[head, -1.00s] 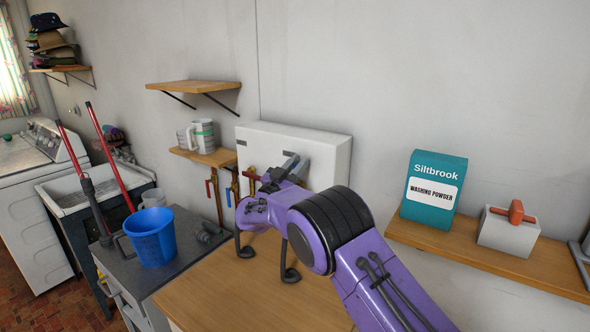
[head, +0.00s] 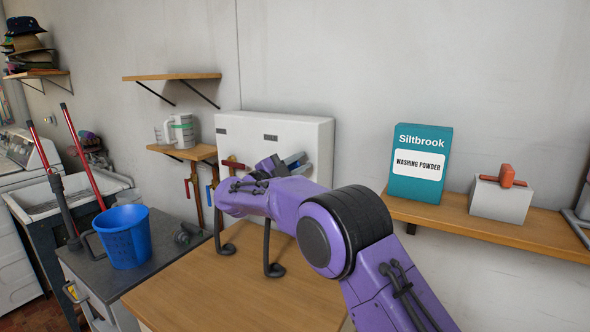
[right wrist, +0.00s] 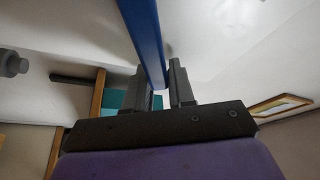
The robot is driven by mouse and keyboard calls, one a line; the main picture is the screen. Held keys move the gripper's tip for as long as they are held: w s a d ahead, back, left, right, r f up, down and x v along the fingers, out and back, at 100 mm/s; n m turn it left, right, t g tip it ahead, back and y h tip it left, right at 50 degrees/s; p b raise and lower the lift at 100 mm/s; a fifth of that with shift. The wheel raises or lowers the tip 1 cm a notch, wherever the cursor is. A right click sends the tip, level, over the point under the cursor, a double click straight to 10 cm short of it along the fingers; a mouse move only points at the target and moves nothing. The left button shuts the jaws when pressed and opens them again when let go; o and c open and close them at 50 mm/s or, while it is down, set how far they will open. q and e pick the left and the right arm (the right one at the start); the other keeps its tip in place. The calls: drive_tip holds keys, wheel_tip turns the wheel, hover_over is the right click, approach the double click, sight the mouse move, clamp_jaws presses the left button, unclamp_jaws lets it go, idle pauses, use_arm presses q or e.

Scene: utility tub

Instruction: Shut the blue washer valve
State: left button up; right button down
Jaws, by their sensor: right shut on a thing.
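The blue valve lever (right wrist: 146,40) is a long straight bar in the right wrist view. It passes between the two dark fingers of my right gripper (right wrist: 160,75), which is shut on it. In the head view my right gripper (head: 282,165) is in front of the white wall box (head: 315,135). My purple wrist and forearm hide much of the valve there, so I cannot tell the lever's angle to its pipe. A red valve handle (head: 235,164) shows just left of the gripper. My left gripper is not in view.
A wooden worktop (head: 205,290) lies below my arm. A blue bucket (head: 124,238) stands on the grey counter (head: 82,263) at left. A shelf at right holds a washing powder box (head: 420,140) and a grey block with an orange handle (head: 500,200).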

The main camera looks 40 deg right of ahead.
drive_tip(key=f+m+b, duration=0.1)
drive_tip(key=m, duration=0.1)
drive_tip(key=s+f+m+g+y+b, duration=0.1)
drive_tip(key=f+m+b, duration=0.1)
drive_tip(key=shift+d+m+y, duration=0.1)
drive_tip(key=shift+m+y, duration=0.2)
drive_tip(key=shift+f+m+y+b, duration=0.4)
drive_tip(key=shift+f+m+b, duration=0.3)
drive_tip(key=shift+m+b, duration=0.45)
drive_tip(key=shift+f, duration=0.15)
drive_tip(key=c, duration=1)
unclamp_jaws()
drive_tip(key=shift+c, duration=0.2)
drive_tip(key=a+b, duration=0.1)
drive_tip(key=a, duration=0.9)
drive_tip(key=shift+a, duration=0.35)
